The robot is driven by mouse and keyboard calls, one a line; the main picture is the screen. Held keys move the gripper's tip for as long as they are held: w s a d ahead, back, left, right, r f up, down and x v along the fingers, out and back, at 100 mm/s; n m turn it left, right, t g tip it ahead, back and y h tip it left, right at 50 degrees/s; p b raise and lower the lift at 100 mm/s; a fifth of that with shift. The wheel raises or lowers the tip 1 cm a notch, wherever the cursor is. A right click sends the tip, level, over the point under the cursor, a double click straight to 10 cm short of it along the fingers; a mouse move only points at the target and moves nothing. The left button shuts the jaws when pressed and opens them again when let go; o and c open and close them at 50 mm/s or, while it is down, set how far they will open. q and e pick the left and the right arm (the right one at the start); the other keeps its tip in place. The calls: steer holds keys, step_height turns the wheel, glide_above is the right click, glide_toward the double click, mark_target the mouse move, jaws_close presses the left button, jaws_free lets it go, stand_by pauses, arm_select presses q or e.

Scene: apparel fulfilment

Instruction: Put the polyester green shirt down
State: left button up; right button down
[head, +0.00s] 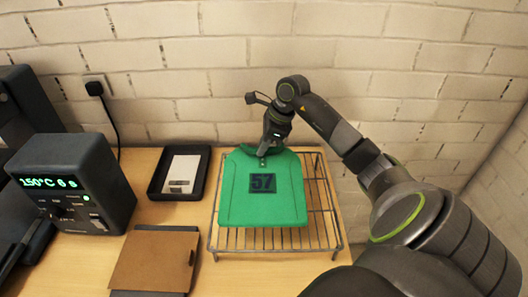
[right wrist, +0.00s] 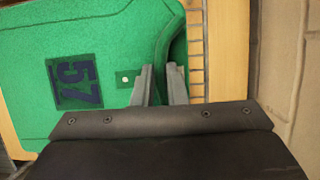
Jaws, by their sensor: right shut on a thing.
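The green shirt (head: 283,197) is flat and folded, with a dark square marked 57 on its front. It lies over the wire rack (head: 326,213) on the wooden table. My right gripper (head: 266,150) is at the shirt's far collar edge and is shut on it. In the right wrist view the green shirt (right wrist: 110,30) spreads out beyond the two grey fingers of my right gripper (right wrist: 160,85), with the collar edge between them. Whether the shirt rests fully on the rack wires or is slightly lifted cannot be told. My left gripper is not in view.
A control box (head: 75,180) reading 150°C stands at the left, beside a dark press. A black tray (head: 157,187) with a white and grey item lies left of the rack. A brown board (head: 153,262) lies at the front. A brick wall (head: 220,60) closes the back.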

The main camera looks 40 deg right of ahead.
step_height(320, 180, down, 3)
steer(key=shift+f+p, duration=0.15)
steer(key=shift+p, duration=0.25)
steer(key=shift+f, duration=0.2)
steer(key=shift+f+b, duration=0.2)
steer(key=shift+b, duration=0.1)
steer(key=c, duration=1.5)
jaws_free()
steer(key=shift+r, duration=0.1)
steer(key=shift+o, duration=0.2)
steer(key=shift+r, duration=0.1)
steer(key=shift+r+p, duration=0.15)
steer(key=shift+p, duration=0.15)
steer(key=b+v, duration=0.3)
steer(key=v, duration=0.8)
steer(key=shift+s+d+r, duration=0.15)
steer(key=shift+s+r, duration=0.05)
steer(key=shift+r, duration=0.15)
